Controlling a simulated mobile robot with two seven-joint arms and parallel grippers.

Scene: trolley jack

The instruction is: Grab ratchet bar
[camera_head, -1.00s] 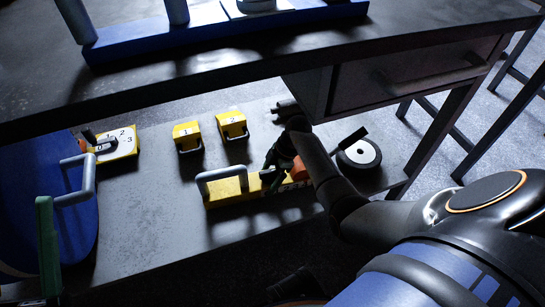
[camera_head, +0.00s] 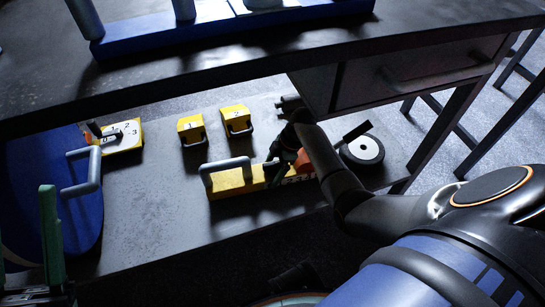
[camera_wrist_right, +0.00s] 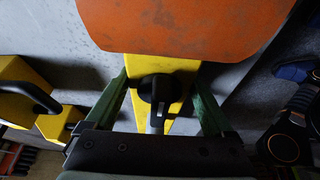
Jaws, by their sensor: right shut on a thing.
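A yellow bar (camera_head: 236,184) with a grey loop handle lies on the low shelf; I take it as the ratchet bar. An orange block (camera_head: 304,162) is at its right end. My right gripper (camera_head: 280,172) comes down over the bar's right part, its arm hiding some of it. In the right wrist view, the green fingers of the right gripper (camera_wrist_right: 161,82) stand on both sides of the yellow bar (camera_wrist_right: 186,77) and a black knob (camera_wrist_right: 158,88), below the orange block (camera_wrist_right: 185,22). The exact contact is unclear. My left gripper (camera_head: 27,225) is partly cut off at the left edge, fingers apart and empty.
Two yellow numbered blocks (camera_head: 191,126) (camera_head: 237,117) with dark handles stand behind the bar. The tabletop (camera_head: 250,62) overhangs the shelf.

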